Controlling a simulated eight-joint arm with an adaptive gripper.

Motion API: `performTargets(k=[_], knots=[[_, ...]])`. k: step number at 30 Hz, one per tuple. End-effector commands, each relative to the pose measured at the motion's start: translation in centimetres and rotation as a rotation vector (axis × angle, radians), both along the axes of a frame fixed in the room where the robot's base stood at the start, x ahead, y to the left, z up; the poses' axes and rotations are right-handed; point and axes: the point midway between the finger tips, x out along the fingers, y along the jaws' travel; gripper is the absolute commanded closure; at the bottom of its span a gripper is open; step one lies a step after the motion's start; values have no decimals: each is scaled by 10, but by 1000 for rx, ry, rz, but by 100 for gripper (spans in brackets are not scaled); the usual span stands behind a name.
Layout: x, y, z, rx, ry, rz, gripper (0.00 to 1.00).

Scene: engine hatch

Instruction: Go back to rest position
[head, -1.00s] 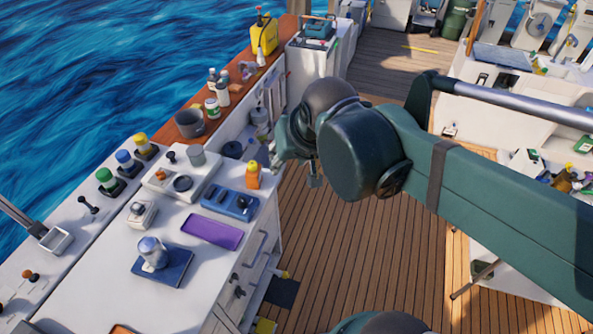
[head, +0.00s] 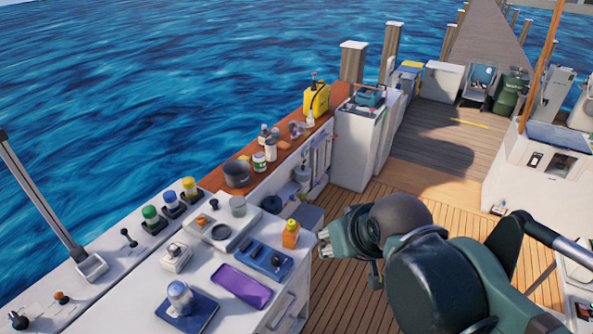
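My gripper (head: 326,243) is at the end of my dark green arm, in the lower right middle of the head view. It hangs over the wooden deck, just right of the white counter (head: 140,290) and apart from it. Its fingers are small and partly turned away, so I cannot tell whether they are open or shut. I see nothing clearly held in it.
A wooden ledge (head: 212,181) behind holds a grey pot (head: 237,173), bottles and a yellow can (head: 316,99). The deck (head: 430,207) beyond my arm is largely clear.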

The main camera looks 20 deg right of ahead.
Motion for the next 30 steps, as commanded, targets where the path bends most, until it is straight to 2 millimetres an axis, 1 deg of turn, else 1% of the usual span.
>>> performTargets(k=[5, 18, 24, 30], knots=[[0, 0, -18, 0, 0, 0, 64], [0, 0, -83, 0, 0, 0, 64], [0, 0, -98, 0, 0, 0, 64], [0, 0, -100, 0, 0, 0, 64]])
